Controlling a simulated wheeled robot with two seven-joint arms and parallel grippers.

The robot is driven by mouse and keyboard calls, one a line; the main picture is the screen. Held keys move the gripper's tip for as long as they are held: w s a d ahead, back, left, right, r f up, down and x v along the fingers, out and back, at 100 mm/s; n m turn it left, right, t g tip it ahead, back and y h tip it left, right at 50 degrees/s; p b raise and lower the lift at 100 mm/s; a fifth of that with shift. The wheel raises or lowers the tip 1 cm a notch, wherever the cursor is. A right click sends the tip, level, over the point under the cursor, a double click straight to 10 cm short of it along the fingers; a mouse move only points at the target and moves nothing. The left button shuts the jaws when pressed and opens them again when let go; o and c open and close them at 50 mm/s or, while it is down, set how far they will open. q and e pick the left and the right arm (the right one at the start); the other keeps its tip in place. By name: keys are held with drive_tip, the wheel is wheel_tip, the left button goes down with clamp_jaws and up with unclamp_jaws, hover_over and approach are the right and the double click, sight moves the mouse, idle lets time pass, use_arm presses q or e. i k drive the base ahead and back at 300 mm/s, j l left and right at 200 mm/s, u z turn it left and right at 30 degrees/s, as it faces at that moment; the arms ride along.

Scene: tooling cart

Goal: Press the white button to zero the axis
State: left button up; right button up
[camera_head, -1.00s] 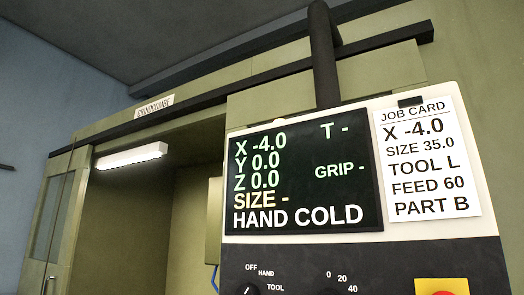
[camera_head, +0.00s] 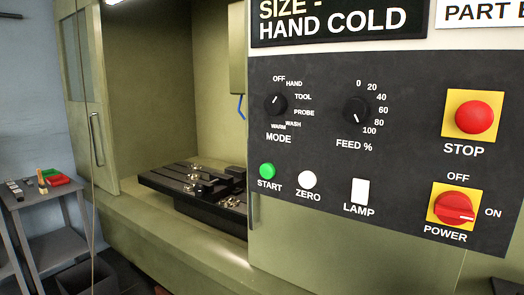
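The white round button (camera_head: 307,180) labelled ZERO is on the dark control panel (camera_head: 330,225), between the green START button (camera_head: 267,170) and the white rectangular LAMP switch (camera_head: 360,191). Only the lower part of the display (camera_head: 335,22) shows, reading "SIZE -" and "HAND COLD". Neither of my grippers is in the head view, and nothing covers the button.
The panel also has a MODE knob (camera_head: 276,104), a FEED knob (camera_head: 356,111), a red STOP button (camera_head: 473,117) and a red POWER switch (camera_head: 454,206). Left of it, the machine bay with a dark table (camera_head: 190,185) is open. A grey cart (camera_head: 50,205) stands far left.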

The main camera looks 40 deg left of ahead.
sight(307, 179)
drive_tip(key=u, duration=1.05)
